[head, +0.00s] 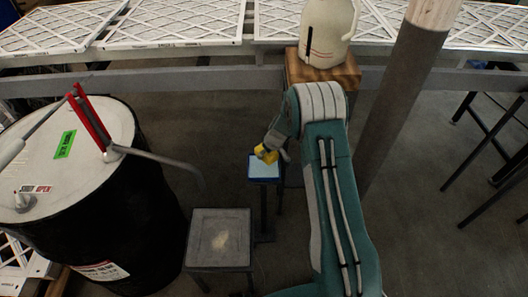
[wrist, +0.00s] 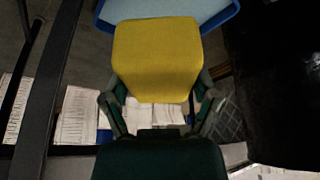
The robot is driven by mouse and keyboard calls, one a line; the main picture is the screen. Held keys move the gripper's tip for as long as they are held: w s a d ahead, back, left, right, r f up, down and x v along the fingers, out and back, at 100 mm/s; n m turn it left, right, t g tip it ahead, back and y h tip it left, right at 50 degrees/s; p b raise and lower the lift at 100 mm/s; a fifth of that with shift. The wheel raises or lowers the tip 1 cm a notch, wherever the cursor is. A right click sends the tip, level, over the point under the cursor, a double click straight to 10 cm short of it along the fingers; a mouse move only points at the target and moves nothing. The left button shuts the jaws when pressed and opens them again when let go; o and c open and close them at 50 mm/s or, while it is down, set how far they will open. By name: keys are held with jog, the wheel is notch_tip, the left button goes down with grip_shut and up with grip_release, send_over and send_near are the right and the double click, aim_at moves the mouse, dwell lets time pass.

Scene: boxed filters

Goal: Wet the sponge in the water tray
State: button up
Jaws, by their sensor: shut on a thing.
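The yellow sponge (wrist: 157,60) is held between the fingers of my gripper (wrist: 157,104) in the wrist view. In the head view the sponge (head: 266,154) is small, at the end of my teal arm, close to the water tray. The water tray (head: 263,168) is blue-rimmed with a light blue inside, on a dark stand. In the wrist view part of the tray (wrist: 218,16) shows beyond the sponge at the top. The sponge overlaps the tray's far edge in the head view; I cannot tell whether they touch. My gripper (head: 271,151) is partly hidden in the head view.
A black drum (head: 100,220) with a grey lid and red handles stands at the left. A low grey stand with a stained top (head: 220,239) is in front of the tray. A post (head: 400,100) rises at the right. Framed filters (head: 170,22) line the back, behind a white jug (head: 327,35).

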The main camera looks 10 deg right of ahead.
aim_at(262, 167)
jog(key=shift+w+a+f+n, duration=0.45)
jog(key=shift+a+f, duration=0.2)
jog(key=shift+f, duration=0.1)
jog(key=shift+d+f, duration=0.2)
jog(key=shift+f, duration=1.35)
jog(key=shift+a+f, duration=0.1)
jog(key=shift+f, duration=1.15)
jog(key=shift+f, duration=0.55)
jog(key=shift+r, duration=3.55)
